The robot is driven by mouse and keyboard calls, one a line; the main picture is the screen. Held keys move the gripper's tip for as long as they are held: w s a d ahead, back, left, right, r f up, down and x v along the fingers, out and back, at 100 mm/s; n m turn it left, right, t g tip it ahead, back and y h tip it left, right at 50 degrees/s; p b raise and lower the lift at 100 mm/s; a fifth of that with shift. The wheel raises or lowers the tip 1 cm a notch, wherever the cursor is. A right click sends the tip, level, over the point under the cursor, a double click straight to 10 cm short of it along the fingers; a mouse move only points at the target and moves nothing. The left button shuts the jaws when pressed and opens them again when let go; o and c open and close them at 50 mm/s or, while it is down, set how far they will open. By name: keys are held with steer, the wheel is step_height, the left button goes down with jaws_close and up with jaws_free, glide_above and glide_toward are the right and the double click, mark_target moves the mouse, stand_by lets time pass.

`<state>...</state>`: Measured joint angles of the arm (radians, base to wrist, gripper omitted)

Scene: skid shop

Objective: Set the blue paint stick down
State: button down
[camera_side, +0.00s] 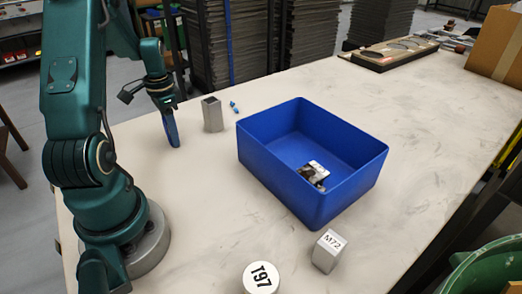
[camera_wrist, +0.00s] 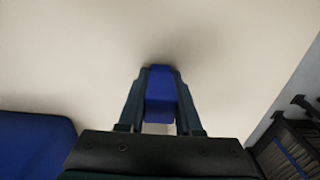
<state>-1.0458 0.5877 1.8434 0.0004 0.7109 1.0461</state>
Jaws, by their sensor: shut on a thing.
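The blue paint stick (camera_side: 171,131) hangs below my gripper (camera_side: 168,104), roughly upright with a slight tilt. In the wrist view my gripper (camera_wrist: 158,98) is shut on the blue paint stick (camera_wrist: 160,92), which sits between the two fingers. Its lower end is close to the pale table top (camera_side: 200,190); I cannot tell whether it touches. It stands left of the grey square metal tube, apart from it.
The grey tube (camera_side: 212,114) and a small blue piece (camera_side: 234,106) stand near the far edge. A blue bin (camera_side: 262,163) holds a metal part (camera_side: 314,174). A block marked M72 (camera_side: 327,251) and a round T97 piece (camera_side: 261,278) are in front.

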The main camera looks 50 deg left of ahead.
steer(key=shift+f, duration=0.1)
steer(key=c, duration=0.6)
jaws_free()
step_height(320, 180, up, 12)
steer(key=w+d+r+t+y, duration=0.1)
steer(key=d+r+t, duration=0.1)
steer(key=d, duration=0.8)
steer(key=w+d+r+t, duration=0.1)
steer(key=d+r, duration=0.2)
steer(key=d, duration=0.7)
steer(key=s+d+f+t+h, duration=0.1)
steer(key=s+d+t, duration=0.1)
steer(key=s+d, duration=0.2)
steer(key=d, duration=0.3)
steer(key=shift+s+f+t, duration=0.15)
steer(key=shift+f+t, duration=0.15)
steer(key=shift+f, duration=0.05)
